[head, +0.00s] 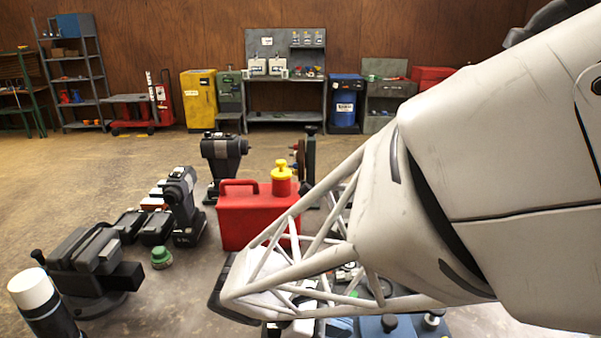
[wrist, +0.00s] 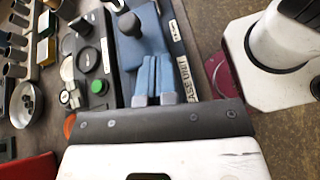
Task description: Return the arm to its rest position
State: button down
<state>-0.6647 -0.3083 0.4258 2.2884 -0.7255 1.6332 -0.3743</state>
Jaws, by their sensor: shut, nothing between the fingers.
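In the wrist view my gripper (wrist: 156,60) shows two slim blue fingers with grey blocks at their base, side by side, shut with nothing between them. They sit over a blue unit (wrist: 128,50) with a black knob on the workbench; I cannot tell whether they touch it. In the head view my white arm with its open tubular frame (head: 290,265) fills the right side and reaches down to the lower middle. My fingers cannot be made out there.
A red can (head: 240,222) with a yellow cap stands just behind my arm frame. Black vise-like machines (head: 85,262) and a small green-topped piece (head: 162,257) are at left. A white-topped cylinder (head: 35,292) is at lower left. The floor (head: 90,165) beyond is open.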

jog(key=s+d+r+m+t+y, duration=0.3)
jog(key=d+r+m+y, duration=0.4)
jog(key=d+m+y, duration=0.5)
jog(key=s+m, duration=0.1)
jog(key=m, duration=0.2)
jog(key=shift+r+m+y, duration=0.25)
jog(key=shift+m+y, duration=0.05)
jog(key=shift+m, duration=0.1)
